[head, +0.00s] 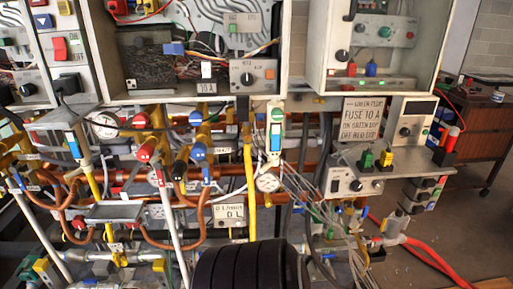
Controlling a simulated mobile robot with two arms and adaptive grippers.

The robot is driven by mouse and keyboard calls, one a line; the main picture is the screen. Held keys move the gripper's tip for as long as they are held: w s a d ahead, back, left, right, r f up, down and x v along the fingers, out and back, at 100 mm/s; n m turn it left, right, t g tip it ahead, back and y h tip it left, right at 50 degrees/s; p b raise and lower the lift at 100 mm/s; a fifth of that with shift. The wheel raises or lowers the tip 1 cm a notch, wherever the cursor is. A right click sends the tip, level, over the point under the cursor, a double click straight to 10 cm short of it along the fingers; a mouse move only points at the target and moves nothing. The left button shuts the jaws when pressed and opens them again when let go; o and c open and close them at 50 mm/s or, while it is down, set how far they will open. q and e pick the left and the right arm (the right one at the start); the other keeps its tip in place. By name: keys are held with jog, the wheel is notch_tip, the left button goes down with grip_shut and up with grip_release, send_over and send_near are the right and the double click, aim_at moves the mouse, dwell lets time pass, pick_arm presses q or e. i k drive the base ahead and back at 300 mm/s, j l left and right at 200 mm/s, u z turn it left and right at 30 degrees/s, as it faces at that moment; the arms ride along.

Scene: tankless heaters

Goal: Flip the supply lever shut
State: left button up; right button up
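Several coloured valve handles sit on the pipework under the heaters, and I cannot tell which one is the supply lever. A red handle (147,151) is on the yellow pipe at centre left. Another red handle (79,223) is low on the left. Whether any of them is open or shut is too small to tell. Neither of my grippers shows in the head view. The lowest middle part of the pipework is hidden.
Open heater cabinets (375,45) hang above the pipes. A sign (362,120) and a grey switch box (353,182) stand at the right. Loose wires (305,190) hang in the middle. A brown cabinet (483,130) stands farther right, with open floor (450,225) before it.

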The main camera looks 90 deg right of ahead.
aim_at(367, 207)
jog(key=z, duration=2.25)
